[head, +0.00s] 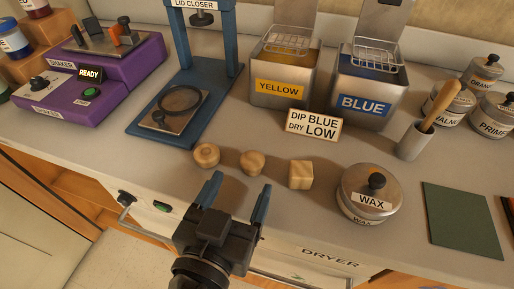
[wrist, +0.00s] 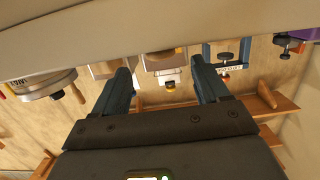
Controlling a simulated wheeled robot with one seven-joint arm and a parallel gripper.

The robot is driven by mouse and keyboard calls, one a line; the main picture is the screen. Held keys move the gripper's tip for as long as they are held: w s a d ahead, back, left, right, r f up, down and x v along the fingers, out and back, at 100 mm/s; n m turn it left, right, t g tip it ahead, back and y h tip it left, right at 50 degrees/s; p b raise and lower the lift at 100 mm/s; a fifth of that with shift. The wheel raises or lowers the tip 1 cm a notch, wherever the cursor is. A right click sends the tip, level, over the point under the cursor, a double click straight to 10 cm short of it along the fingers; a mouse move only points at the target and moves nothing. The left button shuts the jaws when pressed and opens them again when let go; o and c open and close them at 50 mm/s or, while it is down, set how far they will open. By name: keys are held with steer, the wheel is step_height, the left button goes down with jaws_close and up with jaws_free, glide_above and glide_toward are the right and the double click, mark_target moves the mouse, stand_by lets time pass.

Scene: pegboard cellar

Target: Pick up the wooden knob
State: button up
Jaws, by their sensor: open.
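Three small pale wooden pieces stand in a row near the front of the bench in the head view: a round flat-topped knob (head: 206,155), a rounded knob (head: 252,162) and a cube-shaped knob (head: 300,174). My gripper (head: 238,186) is open and empty, with blue fingers apart. It is in front of the row, nearest the round and rounded pieces in the picture, and touches none that I can see. In the wrist view the open fingers (wrist: 162,75) frame the upside-down scene; I cannot make out the wooden pieces there.
A wax tin (head: 369,195) stands right of the row, with a green mat (head: 462,220) beyond. Behind are a sign (head: 313,125), yellow (head: 279,88) and blue (head: 364,104) tanks, a blue lid closer (head: 145,128) and a purple shaker (head: 85,85). A drawer marked DRYER (head: 330,258) is below.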

mark_target(249, 170)
steer(key=p+x, duration=0.1)
steer(key=x, duration=0.6)
steer(key=shift+w, duration=0.25)
steer(key=c, duration=1.1)
